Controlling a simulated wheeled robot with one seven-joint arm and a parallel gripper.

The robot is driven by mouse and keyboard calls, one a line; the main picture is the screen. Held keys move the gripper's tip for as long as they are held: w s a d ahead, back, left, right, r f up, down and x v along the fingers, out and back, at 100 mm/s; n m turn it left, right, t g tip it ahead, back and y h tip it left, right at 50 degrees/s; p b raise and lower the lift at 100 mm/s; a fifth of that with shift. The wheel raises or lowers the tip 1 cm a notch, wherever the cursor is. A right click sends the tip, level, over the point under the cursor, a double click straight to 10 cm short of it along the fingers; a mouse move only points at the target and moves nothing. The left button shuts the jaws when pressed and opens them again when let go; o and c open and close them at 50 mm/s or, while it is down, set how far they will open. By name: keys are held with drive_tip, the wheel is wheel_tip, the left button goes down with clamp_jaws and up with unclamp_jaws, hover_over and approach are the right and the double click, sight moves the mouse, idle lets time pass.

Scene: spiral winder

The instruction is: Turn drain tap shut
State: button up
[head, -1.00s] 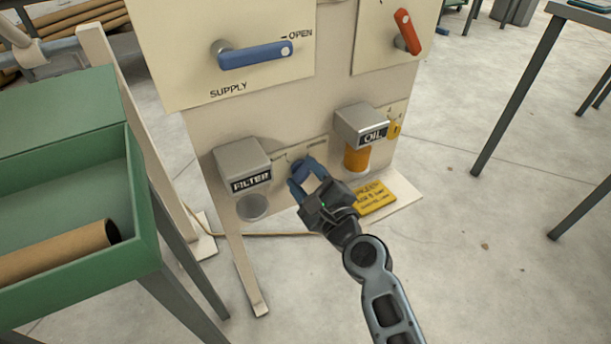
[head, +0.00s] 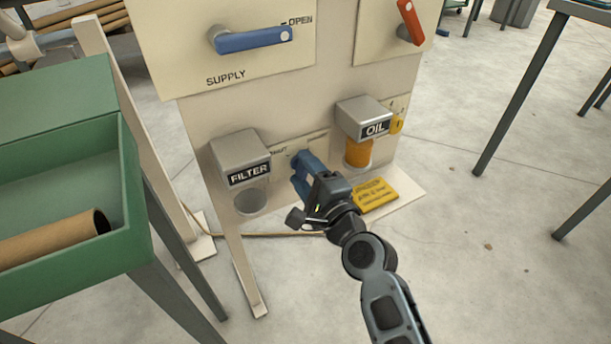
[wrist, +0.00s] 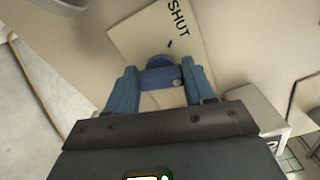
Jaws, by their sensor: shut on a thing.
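The drain tap, a small blue handle (wrist: 160,76), shows in the wrist view between my two blue fingers. A pale dot marks its right end. Behind it is a cream plate (wrist: 143,35) lettered SHUT, with a short dark mark below the word. My gripper (wrist: 160,84) is shut on the tap, one finger at each end of the handle. In the head view my gripper (head: 303,170) reaches low on the cream panel, between the FILTER and OIL housings, and mostly hides the tap.
The grey FILTER housing (head: 241,156) is close on the left, and the OIL housing (head: 364,117) with its amber cup (head: 357,153) is on the right. A yellow tag (head: 378,196) lies below. The blue SUPPLY lever (head: 253,39) is above. A green bin (head: 139,190) stands left.

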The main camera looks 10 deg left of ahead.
drive_tip(key=n, duration=0.1)
drive_tip(key=n+b, duration=0.2)
drive_tip(key=shift+f+n, duration=0.25)
drive_tip(key=shift+n, duration=0.15)
drive_tip(key=n+b, duration=0.2)
drive_tip(key=n, duration=0.1)
drive_tip(key=shift+f+n, duration=0.1)
drive_tip(key=shift+n, duration=0.2)
drive_tip(key=n+b, duration=0.3)
drive_tip(key=n, duration=0.1)
drive_tip(key=shift+n, duration=0.3)
drive_tip(key=o, duration=1)
drive_tip(key=shift+o, duration=0.2)
drive_tip(key=v, duration=0.7)
drive_tip(key=shift+s+d+p, duration=0.25)
drive_tip(key=shift+s+p, duration=0.05)
drive_tip(key=shift+p, duration=0.1)
